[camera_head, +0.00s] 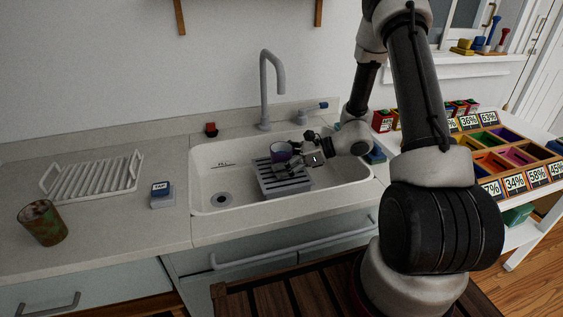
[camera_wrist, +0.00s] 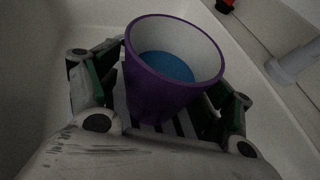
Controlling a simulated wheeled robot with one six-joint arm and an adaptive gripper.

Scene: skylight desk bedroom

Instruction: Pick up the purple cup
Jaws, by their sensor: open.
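The purple cup (camera_wrist: 165,88) stands upright between the fingers of my gripper (camera_wrist: 160,100) in the wrist view. It has a white inside and a blue bottom or content. In the head view the cup (camera_head: 281,151) is in the sink, over a grey slatted rack (camera_head: 284,185). My gripper (camera_head: 298,160) reaches in from the right beside it. The fingers are open on either side of the cup; a gap shows at the right, and contact at the left cannot be told. The cup's lower part is partly hidden.
The white sink basin (camera_head: 222,170) surrounds the rack, with a grey faucet (camera_head: 270,82) behind. A table with coloured trays (camera_head: 500,150) is at the right.

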